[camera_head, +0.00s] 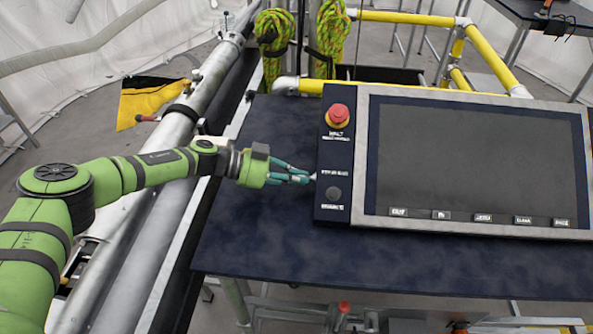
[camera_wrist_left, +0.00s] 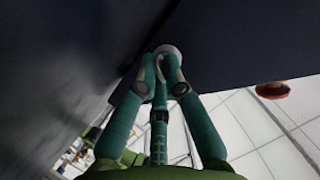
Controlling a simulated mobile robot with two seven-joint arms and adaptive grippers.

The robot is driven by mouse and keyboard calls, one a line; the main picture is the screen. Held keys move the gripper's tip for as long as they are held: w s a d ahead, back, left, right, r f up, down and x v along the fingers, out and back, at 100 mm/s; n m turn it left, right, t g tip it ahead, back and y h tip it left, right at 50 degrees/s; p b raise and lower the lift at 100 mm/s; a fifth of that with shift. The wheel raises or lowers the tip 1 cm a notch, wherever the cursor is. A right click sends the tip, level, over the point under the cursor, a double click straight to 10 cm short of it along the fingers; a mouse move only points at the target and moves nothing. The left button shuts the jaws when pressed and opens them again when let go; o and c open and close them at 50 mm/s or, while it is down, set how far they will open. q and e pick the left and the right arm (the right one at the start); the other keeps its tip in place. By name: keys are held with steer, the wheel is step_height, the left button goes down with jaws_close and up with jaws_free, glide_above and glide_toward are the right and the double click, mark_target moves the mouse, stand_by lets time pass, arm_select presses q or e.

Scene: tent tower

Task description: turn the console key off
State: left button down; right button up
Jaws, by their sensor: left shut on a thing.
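The console (camera_head: 365,160) is a dark panel with a grey-framed screen on a dark blue table. Its left strip carries a red emergency button (camera_head: 337,116) at the top and a dark round knob (camera_head: 333,193) lower down. My left gripper (camera_head: 308,178) reaches in from the left, and its teal fingertips meet the strip's left edge between button and knob. In the left wrist view the fingers (camera_wrist_left: 162,62) are closed together around a small pale grey rounded piece, seemingly the key. The fingers hide most of it, so its turn angle cannot be told. My right gripper is not in view.
The dark blue tabletop (camera_head: 290,255) is clear in front of the console. A large metal pipe (camera_head: 205,90) runs along the left. Yellow rails (camera_head: 410,18) and green-yellow rope coils (camera_head: 274,35) stand behind.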

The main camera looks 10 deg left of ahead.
arm_select(q)
steer(key=c, duration=1.3)
jaws_free()
steer(key=shift+c, duration=0.2)
steer(key=shift+a, duration=0.1)
steer(key=v, duration=1.2)
steer(key=shift+s, duration=0.1)
